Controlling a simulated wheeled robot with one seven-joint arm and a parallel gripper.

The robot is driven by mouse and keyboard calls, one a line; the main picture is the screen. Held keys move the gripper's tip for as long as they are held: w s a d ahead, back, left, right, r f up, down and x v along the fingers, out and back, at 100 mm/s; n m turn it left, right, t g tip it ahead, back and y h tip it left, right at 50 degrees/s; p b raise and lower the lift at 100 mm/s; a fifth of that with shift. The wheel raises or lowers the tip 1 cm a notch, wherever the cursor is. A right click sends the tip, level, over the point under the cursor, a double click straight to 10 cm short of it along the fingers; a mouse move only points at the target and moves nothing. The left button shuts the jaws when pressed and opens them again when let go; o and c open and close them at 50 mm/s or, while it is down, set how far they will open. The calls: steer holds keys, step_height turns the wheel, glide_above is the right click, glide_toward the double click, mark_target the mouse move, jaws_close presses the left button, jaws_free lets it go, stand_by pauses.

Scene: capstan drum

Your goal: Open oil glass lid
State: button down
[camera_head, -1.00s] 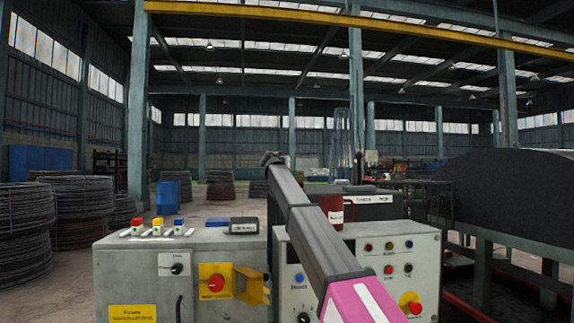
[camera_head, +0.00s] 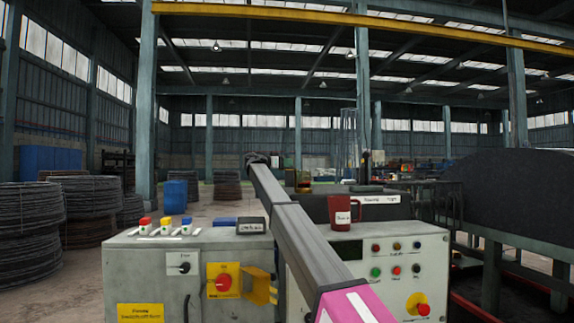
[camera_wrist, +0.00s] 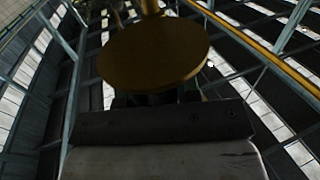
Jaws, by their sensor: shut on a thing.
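A round brass-coloured disc (camera_wrist: 153,52), which looks like the oil glass lid, fills the upper middle of the wrist view, right in front of my gripper (camera_wrist: 155,98). A short brass stem stands out at its top edge. My gripper is shut on it; the fingertips are mostly hidden behind the disc. In the head view my gripper (camera_head: 258,160) is a small dark shape at the far end of my arm, beyond the control cabinets. The disc cannot be made out there, and I cannot tell whether it is still seated on the glass.
A grey control cabinet (camera_head: 140,275) with buttons stands at left, and a second panel (camera_head: 405,290) at right. A dark red mug (camera_head: 342,213) stands on top. A black drum (camera_head: 510,190) fills the right side. Wire coils (camera_head: 88,215) stand on the floor at left.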

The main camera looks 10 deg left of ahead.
steer(key=shift+w+f, duration=0.1)
stand_by(0.5)
steer(key=c, duration=0.8)
jaws_free()
steer(key=shift+c, duration=0.2)
steer(key=v, duration=1)
steer(key=shift+a, duration=0.4)
